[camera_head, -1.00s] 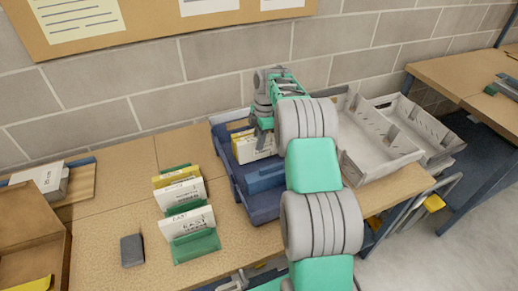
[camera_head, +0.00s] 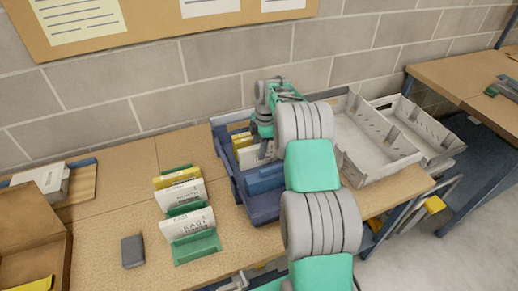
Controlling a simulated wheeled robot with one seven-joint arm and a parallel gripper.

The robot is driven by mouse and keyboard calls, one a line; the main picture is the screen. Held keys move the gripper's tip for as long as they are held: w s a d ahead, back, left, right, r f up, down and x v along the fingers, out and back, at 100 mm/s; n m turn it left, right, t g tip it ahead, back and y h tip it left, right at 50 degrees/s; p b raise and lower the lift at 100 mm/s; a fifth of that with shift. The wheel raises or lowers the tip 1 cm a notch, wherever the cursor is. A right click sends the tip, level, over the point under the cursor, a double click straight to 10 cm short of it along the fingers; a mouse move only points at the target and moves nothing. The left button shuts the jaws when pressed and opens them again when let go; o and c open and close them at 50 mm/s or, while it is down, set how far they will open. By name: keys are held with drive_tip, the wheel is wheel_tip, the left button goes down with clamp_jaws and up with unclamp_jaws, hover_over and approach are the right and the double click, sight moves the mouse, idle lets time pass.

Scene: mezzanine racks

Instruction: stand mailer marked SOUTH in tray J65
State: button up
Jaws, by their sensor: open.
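A blue tray (camera_head: 236,186) stands on the table against the wall side, with a blue block-like part (camera_head: 264,179) in its front half. White and yellow mailers (camera_head: 247,153) stand in its back half; their print is too small or hidden to read. My gripper (camera_head: 265,150) is over the tray beside these mailers, its fingers partly hidden by my arm. It is open. To the left, a green rack holds a white mailer reading EAST (camera_head: 188,223), another white mailer (camera_head: 180,195) and a yellow one (camera_head: 177,178). I cannot make out SOUTH or J65.
Grey trays (camera_head: 365,165) stand right of the blue tray. A dark grey block (camera_head: 132,251) lies left of the rack. A brown box (camera_head: 35,235) is at the left edge, below a grey-white stack (camera_head: 50,178). Bare tabletop (camera_head: 110,205) lies between.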

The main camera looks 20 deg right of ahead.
wheel_tip(320, 180, up, 13)
drive_tip(key=d, duration=0.1)
drive_tip(key=s+a+r+m+t, duration=0.1)
drive_tip(key=s+a+r+m, duration=0.45)
drive_tip(key=a+r, duration=0.2)
drive_tip(key=s+a+r+m+t, duration=0.1)
drive_tip(key=s+a+r+m, duration=0.1)
drive_tip(key=s+a+m, duration=0.5)
drive_tip(key=s+f+m+t, duration=0.1)
drive_tip(key=s+f+m, duration=0.1)
drive_tip(key=s, duration=0.6)
drive_tip(key=s+f+m+t+h, duration=0.1)
drive_tip(key=s+f+m, duration=0.1)
drive_tip(key=s, duration=0.6)
drive_tip(key=shift+d+f+m, duration=0.2)
drive_tip(key=shift+f+m, duration=0.15)
drive_tip(key=shift+m, duration=0.4)
drive_tip(key=shift+c, duration=0.5)
